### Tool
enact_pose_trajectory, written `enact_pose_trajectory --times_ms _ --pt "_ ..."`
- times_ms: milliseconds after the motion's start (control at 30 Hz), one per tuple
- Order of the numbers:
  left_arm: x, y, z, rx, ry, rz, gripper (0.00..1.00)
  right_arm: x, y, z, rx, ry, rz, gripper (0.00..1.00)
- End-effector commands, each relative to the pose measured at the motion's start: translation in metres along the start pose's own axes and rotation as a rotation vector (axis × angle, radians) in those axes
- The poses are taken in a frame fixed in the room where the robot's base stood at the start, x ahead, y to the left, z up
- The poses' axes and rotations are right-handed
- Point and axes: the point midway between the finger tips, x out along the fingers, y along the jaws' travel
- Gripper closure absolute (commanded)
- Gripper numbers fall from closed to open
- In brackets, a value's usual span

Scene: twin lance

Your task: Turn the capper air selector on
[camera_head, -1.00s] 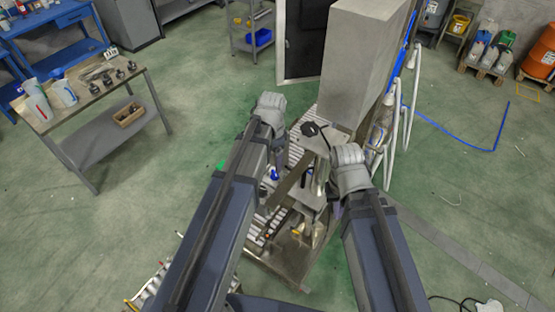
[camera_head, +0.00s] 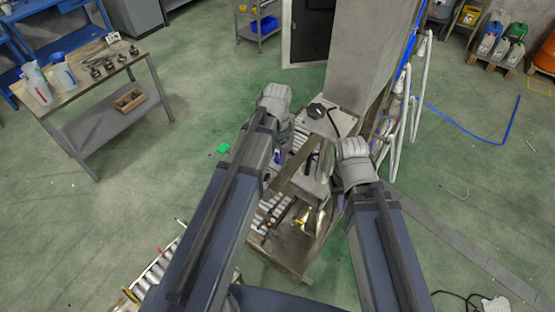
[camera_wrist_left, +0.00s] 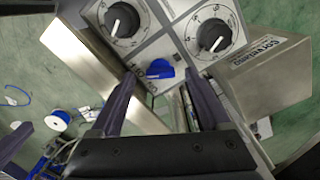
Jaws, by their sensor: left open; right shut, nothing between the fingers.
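A blue selector knob (camera_wrist_left: 160,69) sits on a grey control panel (camera_wrist_left: 172,48) in the left wrist view, below two black dials with white pointers. My left gripper (camera_wrist_left: 162,82) is open, with one finger on each side of the knob in the picture. I cannot tell whether either finger touches it. In the head view my left gripper (camera_head: 276,142) is over the machine, its fingers mostly hidden by the arm. My right gripper (camera_head: 345,190) is shut and empty at the machine's right side, its fingers largely hidden. The knob's label is not readable.
The left dial (camera_wrist_left: 122,20) and right dial (camera_wrist_left: 213,35) are close above the knob. A steel box (camera_wrist_left: 268,75) stands right of the panel. A tall grey cabinet (camera_head: 365,60) rises behind the machine. A workbench (camera_head: 95,85) stands at the left, with open green floor between.

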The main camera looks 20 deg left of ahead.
Motion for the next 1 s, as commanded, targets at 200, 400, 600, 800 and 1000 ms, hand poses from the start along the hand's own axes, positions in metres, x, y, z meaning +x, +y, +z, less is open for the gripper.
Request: enact_pose_trajectory --times_ms 200,400,600,800,1000 --pt "0.0164 -0.0001 0.0000 0.000 0.000 0.000 0.20 0.0163 -0.0014 -0.0012 -0.003 0.001 0.000 1.00" --pt "0.0151 -0.0001 -0.0001 0.000 0.000 0.000 0.20 0.0150 -0.0013 -0.0011 -0.003 0.001 0.000 1.00" --pt "0.0151 0.0000 0.0000 0.000 0.000 0.000 0.38 0.0150 -0.0013 -0.0011 -0.003 0.001 0.000 1.00" --pt "0.0151 0.0000 0.0000 0.000 0.000 0.000 0.60 0.0150 -0.0013 -0.0011 -0.003 0.001 0.000 1.00" --pt "0.0151 0.0000 0.0000 0.000 0.000 0.000 0.83 0.0150 -0.0013 -0.0011 -0.003 0.001 0.000 1.00"
